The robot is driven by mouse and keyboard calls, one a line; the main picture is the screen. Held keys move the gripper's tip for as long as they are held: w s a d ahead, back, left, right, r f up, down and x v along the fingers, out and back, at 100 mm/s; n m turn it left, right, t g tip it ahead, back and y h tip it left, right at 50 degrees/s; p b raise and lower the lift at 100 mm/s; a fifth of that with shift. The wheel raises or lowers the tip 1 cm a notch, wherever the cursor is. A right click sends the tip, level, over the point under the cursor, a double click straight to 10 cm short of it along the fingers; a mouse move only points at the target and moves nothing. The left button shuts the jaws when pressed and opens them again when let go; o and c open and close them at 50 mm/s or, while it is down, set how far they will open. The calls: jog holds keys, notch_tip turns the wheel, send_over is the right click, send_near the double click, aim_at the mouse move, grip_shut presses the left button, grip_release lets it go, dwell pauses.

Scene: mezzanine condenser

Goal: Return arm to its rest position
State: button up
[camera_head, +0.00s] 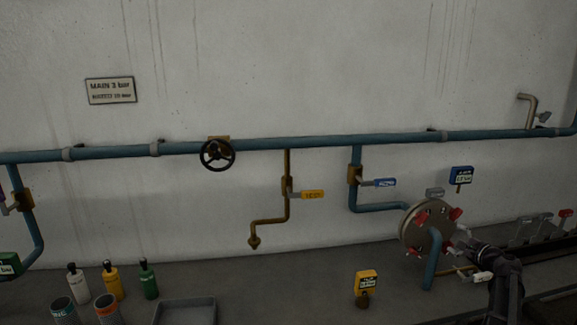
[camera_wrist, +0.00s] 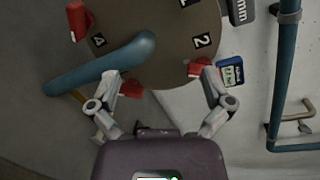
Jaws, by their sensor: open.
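My arm (camera_head: 505,285) reaches in from the lower right in the head view. Its gripper (camera_head: 463,238) points up and left at the round flange plate on the blue pipe. In the wrist view my gripper (camera_wrist: 161,76) has its two fingers spread wide, with nothing held between them. The round plate (camera_wrist: 175,55), marked with numbers, lies just ahead of the fingertips. A red clamp (camera_wrist: 131,88) shows beside the left fingertip and another red clamp (camera_wrist: 198,67) beside the right one. Whether the fingers touch either clamp I cannot tell.
A blue pipe (camera_wrist: 100,62) crosses the plate close to the left finger. Bottles, a grey tray (camera_head: 186,310) and a yellow device (camera_head: 366,284) stand on the bench. The bench between tray and yellow device is clear.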

jog(key=s+a+f+n+g+y, duration=0.1)
jog(key=a+f+n+g, duration=0.25)
jog(key=a, duration=0.65)
jog(key=s+a+f+n+g+y, duration=0.1)
jog(key=a+f+n+g, duration=0.2)
jog(key=a, duration=0.7)
jog(key=s+a+f+n+g+y, duration=0.15)
jog(key=a+f+n, duration=0.25)
jog(key=a, duration=0.6)
jog(key=s+a+f+n+g+h, duration=0.3)
jog(key=s+a+n+g, duration=0.1)
jog(key=s+a, duration=0.3)
jog(key=s+a+f+n+g+h, duration=0.3)
jog(key=s+a+n+g+h, duration=0.1)
jog(key=s+a, duration=0.4)
jog(key=s+n, duration=0.1)
jog(key=s, duration=0.1)
jog(key=shift+s+a+n, duration=0.15)
jog(key=shift+s+n, duration=0.15)
jog(key=shift+n, duration=0.05)
jog(key=shift+w, duration=0.1)
